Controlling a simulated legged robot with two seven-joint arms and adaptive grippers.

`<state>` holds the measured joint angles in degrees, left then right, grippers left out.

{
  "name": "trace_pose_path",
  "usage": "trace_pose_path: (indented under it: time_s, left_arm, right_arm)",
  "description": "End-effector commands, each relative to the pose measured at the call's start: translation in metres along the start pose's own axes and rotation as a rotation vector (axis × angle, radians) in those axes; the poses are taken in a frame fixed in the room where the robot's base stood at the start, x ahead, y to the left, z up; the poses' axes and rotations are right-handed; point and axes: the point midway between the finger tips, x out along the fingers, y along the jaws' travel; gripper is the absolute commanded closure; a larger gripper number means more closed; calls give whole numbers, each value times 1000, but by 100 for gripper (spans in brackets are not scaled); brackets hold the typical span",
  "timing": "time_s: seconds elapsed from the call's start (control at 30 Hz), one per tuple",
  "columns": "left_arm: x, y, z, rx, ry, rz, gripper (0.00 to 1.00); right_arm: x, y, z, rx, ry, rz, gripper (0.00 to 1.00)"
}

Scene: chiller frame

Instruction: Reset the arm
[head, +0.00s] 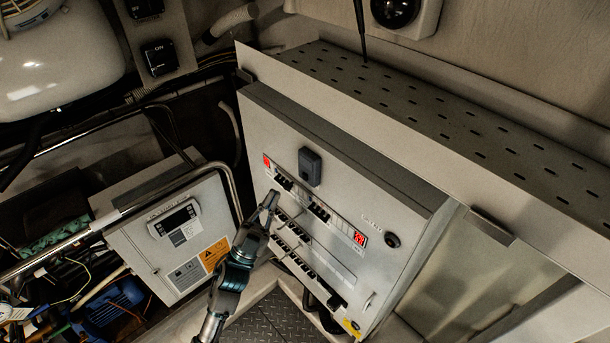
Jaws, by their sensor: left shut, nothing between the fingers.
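My left arm comes up from the bottom of the head view, and its gripper (270,200) is shut and empty. The gripper is in front of the grey control cabinet (345,155), beside its rows of black breaker switches (318,212). I cannot tell whether the fingertips touch the panel. Red displays (360,238) are lit on the panel, and a dark box-shaped handle (309,167) sits above the switches. My right gripper is not in view.
A smaller grey box (170,245) with a display and an orange warning label stands left of the cabinet, behind a metal rail (100,220). A perforated metal tray (430,115) runs above the cabinet. Cables and tools (110,300) crowd the lower left.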

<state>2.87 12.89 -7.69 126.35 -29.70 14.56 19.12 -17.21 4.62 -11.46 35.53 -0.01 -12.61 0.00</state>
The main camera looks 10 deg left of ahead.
Motion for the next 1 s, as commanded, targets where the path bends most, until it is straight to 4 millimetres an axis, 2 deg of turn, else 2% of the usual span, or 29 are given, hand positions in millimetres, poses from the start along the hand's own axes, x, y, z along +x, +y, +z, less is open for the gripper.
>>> trace_pose_path:
  time_s: [0.77,0.87,0.97,1.0]
  left_arm:
    - [-2,0,4,-6,-24,-9,100]
    - [-16,-3,25,-33,-147,-48,100]
    - [-51,-2,66,-85,-399,-109,100]
    - [-74,2,86,-112,-531,-129,100]
  right_arm:
    - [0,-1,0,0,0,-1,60]
    - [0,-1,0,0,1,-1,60]
    - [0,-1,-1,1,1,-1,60]
    - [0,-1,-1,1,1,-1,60]
